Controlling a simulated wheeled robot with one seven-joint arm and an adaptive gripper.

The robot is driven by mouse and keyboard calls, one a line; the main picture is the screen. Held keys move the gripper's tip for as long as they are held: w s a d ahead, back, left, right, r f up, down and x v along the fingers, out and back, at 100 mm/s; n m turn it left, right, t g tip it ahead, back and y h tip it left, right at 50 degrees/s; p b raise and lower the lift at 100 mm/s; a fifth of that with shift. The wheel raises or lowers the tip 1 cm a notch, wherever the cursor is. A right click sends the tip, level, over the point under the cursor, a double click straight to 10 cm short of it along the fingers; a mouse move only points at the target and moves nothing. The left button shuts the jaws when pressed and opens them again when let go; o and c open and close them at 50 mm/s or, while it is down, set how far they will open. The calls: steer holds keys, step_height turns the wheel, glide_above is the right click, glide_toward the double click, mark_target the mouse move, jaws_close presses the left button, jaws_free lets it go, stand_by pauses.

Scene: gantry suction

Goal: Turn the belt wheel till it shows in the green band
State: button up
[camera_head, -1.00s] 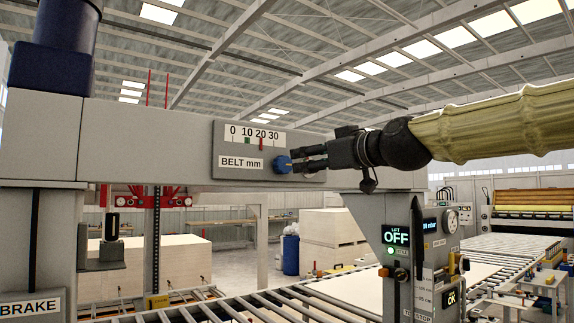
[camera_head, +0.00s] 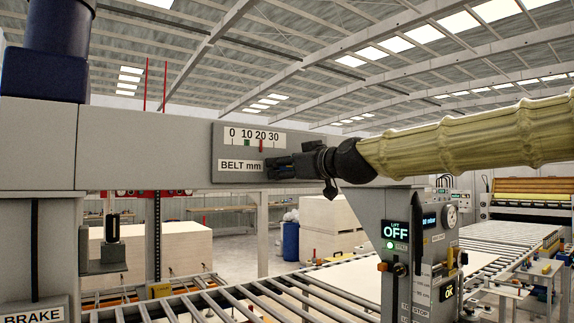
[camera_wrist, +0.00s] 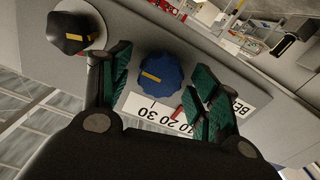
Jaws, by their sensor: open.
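The belt wheel is a blue scalloped knob (camera_wrist: 160,76) with a yellow mark, clear in the wrist view. My gripper (camera_wrist: 162,70) is open, with one green-padded finger on each side of the knob and gaps visible on both sides. In the head view my gripper (camera_head: 279,167) is in front of the panel and largely hides the knob. The BELT mm scale panel (camera_head: 220,148) reads 0 to 30. Its red pointer (camera_head: 261,145) stands by 20, and the green band (camera_head: 247,142) is to its left by 10.
A black knob (camera_wrist: 75,38) with a yellow mark sits beside the blue one in the wrist view. A grey control post (camera_head: 398,278) with an OFF display stands below my arm. A roller conveyor (camera_head: 250,298) runs below the beam (camera_head: 140,150).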

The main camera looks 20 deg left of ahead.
steer(key=c, duration=1)
steer(key=shift+m, duration=0.3)
steer(key=shift+w+d+r+m+b, duration=0.1)
steer(key=shift+m+b, duration=0.85)
steer(key=shift+m, duration=2.75)
steer(key=shift+d+m+b, duration=0.1)
steer(key=shift+m+b, duration=0.85)
steer(key=shift+m, duration=3.05)
